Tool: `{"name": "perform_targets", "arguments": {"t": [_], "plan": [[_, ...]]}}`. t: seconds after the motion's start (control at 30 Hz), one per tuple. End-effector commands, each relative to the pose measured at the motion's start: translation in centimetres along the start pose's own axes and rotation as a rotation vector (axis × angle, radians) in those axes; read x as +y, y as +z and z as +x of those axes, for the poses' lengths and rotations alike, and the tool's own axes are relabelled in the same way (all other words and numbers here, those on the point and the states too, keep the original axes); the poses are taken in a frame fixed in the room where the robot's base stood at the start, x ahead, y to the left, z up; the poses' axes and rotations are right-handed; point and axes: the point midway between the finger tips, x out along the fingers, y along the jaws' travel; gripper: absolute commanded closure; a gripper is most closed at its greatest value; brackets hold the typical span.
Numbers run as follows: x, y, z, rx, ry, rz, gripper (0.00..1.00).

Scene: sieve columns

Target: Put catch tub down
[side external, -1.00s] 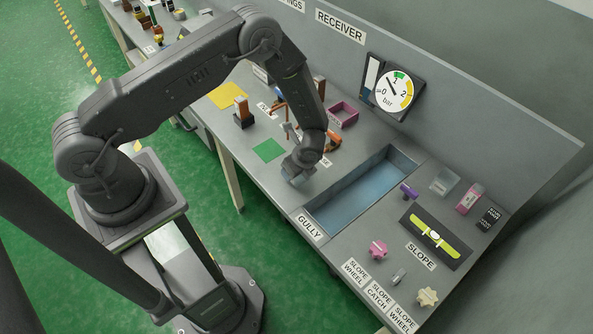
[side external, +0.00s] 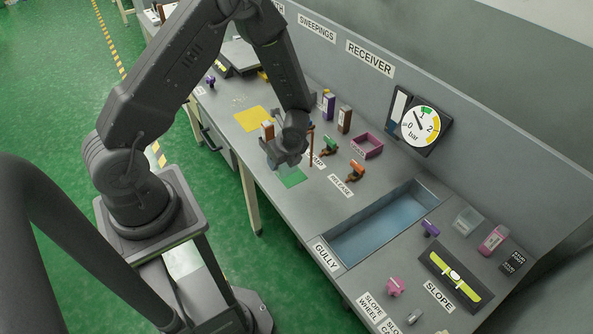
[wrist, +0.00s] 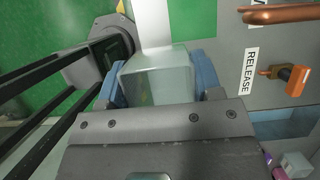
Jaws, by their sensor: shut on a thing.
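My gripper (wrist: 158,88) is shut on a clear, see-through tub (wrist: 153,78), which I take to be the catch tub; its blue fingertips sit on both sides of it in the wrist view. In the side external view my gripper (side external: 284,158) is low over the bench, at the upper left of the green square (side external: 293,178). The held tub is hidden behind my gripper there. I cannot tell whether it touches the bench.
A yellow square (side external: 252,119) lies behind to the left. The RELEASE handle (side external: 355,170), a pink tray (side external: 368,146) and brown-topped blocks stand nearby. The sunken gully (side external: 385,225) lies to the right. Another clear tub (side external: 467,220) stands beyond it. The bench's front edge is close.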

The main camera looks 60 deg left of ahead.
Motion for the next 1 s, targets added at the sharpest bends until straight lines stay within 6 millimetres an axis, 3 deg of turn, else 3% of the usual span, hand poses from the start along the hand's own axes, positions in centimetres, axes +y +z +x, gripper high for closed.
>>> {"name": "perform_targets", "arguments": {"t": [0.17,0.27,0.4,0.6,0.8,1.0], "plan": [[1.9,-0.2,0.3,0.000,0.058,-0.127,0.64],[3.7,-1.6,0.8,-0.001,0.142,-0.323,0.64],[6.0,-4.0,1.2,-0.003,0.315,-0.742,0.64],[7.0,-6.1,1.7,-0.004,0.555,-1.326,0.64],[6.9,-6.1,3.0,-0.006,0.790,-1.895,0.64],[7.2,-5.0,4.8,-0.009,0.962,-2.315,0.64]]}}
